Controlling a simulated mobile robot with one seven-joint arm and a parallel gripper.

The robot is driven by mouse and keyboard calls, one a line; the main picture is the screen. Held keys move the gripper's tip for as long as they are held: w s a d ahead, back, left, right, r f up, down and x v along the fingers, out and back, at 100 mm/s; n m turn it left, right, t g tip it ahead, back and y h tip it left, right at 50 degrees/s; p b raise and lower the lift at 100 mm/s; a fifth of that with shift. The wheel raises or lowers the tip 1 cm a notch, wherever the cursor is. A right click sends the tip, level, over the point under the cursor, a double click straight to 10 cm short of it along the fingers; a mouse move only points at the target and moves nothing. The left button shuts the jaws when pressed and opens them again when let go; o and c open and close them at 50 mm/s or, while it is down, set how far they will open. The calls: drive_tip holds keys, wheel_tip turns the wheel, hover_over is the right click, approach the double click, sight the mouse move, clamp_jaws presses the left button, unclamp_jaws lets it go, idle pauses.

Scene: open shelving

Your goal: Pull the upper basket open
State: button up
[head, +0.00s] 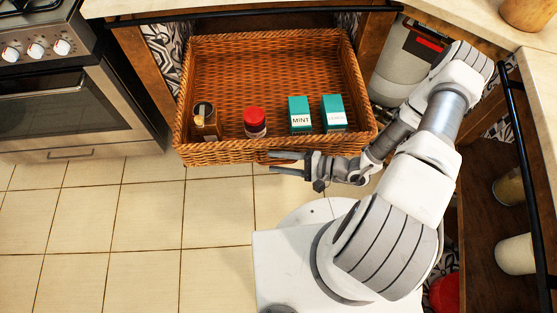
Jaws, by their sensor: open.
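The upper basket (190,88) is a brown wicker drawer. It stands out from the open shelving under the counter, with its floor and contents in view from above.
A stove (75,90) stands left of the basket. A white canister (402,75) is to the right, behind my arm. Shelves at the far right hold jars (515,254). The tiled floor (130,220) in front is clear at the left.

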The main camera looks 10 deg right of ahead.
drive_tip(key=shift+p+v, duration=0.65)
drive_tip(key=shift+v, duration=3.1)
drive_tip(key=s+r+n+h+p, duration=0.1)
drive_tip(key=r+n+h+p, duration=0.2)
drive_tip(key=r, duration=1.6)
drive_tip(key=s+d+r+n+h+p, duration=0.1)
drive_tip(key=r+n+h+p, duration=0.3)
drive_tip(key=r, duration=1.6)
drive_tip(key=s+d+r+n+h+p, duration=0.1)
drive_tip(key=s+r+n+h+p, duration=0.2)
drive_tip(key=r, duration=1.7)
drive_tip(key=h+p, duration=0.4)
drive_tip(key=p, duration=0.2)
drive_tip(key=shift+s+d+r+n+p, duration=0.25)
drive_tip(key=shift+n+p, duration=0.05)
drive_tip(key=shift+p, duration=0.1)
